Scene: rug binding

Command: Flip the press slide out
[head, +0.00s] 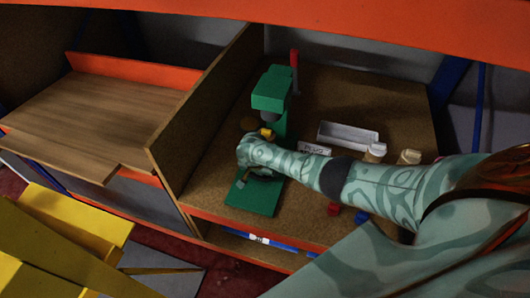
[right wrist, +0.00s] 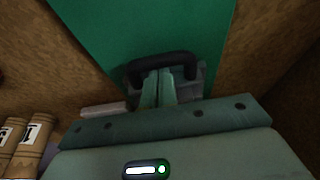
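The green press stands on the wooden bench in the head view, with its upper head (head: 271,88) at the back and its flat green base (head: 252,196) at the front. A red lever (head: 294,60) rises behind it. My right gripper (head: 260,174) is low over the base, mostly hidden by my arm. In the right wrist view, my right gripper's fingers (right wrist: 158,88) are close together at a dark loop-shaped handle (right wrist: 163,62) over the green base (right wrist: 140,25). The tips reach the loop; whether they touch it is unclear. My left gripper is not in view.
A grey tray (head: 348,134), a labelled white block (head: 314,148) and capped bottles (head: 376,151) stand right of the press. Red and blue small pieces lie near the front edge. A wooden divider (head: 205,110) stands close on the left.

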